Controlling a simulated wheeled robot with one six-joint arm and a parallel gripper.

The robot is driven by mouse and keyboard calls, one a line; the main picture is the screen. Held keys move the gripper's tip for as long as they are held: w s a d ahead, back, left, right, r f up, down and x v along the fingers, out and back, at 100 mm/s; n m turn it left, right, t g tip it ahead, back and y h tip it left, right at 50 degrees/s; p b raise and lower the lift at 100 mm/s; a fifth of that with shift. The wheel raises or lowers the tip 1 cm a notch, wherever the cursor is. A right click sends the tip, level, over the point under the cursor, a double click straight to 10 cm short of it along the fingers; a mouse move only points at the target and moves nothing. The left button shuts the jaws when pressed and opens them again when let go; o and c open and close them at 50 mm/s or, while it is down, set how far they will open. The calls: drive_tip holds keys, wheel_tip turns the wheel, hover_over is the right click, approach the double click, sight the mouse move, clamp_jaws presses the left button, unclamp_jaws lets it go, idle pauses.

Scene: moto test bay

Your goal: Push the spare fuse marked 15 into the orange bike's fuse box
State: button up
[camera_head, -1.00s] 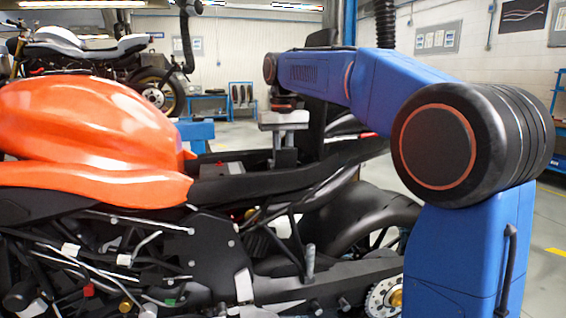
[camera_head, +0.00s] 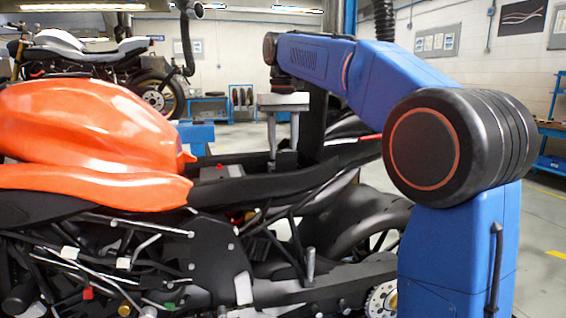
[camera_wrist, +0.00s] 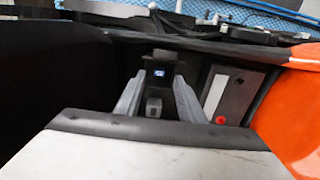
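The orange bike (camera_head: 85,130) fills the left of the head view, its orange bodywork also at the right edge of the wrist view (camera_wrist: 290,115). My gripper (camera_head: 284,160) points down over the open bay by the seat. In the wrist view my gripper (camera_wrist: 160,78) has two grey fingers narrowing toward a small dark block with a pale blue face (camera_wrist: 160,72). I cannot tell whether this is the fuse, nor whether the fingers touch it. No marking 15 is legible. The fuse box is not clearly identifiable.
A grey box (camera_wrist: 228,94) with a red cap lies right of the fingers in the wrist view. The black seat edge (camera_head: 250,188) borders the bay in front. Another bike (camera_head: 85,55) stands behind at left.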

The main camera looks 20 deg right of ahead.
wheel_tip(320, 180, up, 6)
idle(0.4)
drive_tip(key=shift+s+r, duration=0.1)
